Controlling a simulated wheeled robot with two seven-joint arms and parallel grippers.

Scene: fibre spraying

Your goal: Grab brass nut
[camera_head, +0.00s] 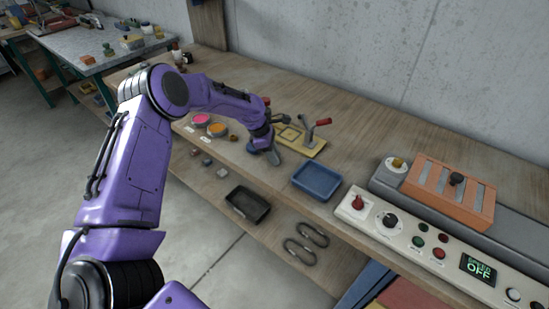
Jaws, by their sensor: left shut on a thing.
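My left gripper (274,150) is low over the workbench (345,128), beside the yellow plate fixture. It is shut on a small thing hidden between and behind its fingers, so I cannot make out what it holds. No brass nut can be clearly told apart on the bench. My right gripper is not in view.
A yellow plate fixture (312,150) with a red-handled clamp (322,122) stands close by the gripper. A blue tray (318,182) lies near the front edge. A control panel (450,253) and an orange slotted block (437,188) are at right. A black tray (248,204) is on the lower shelf.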

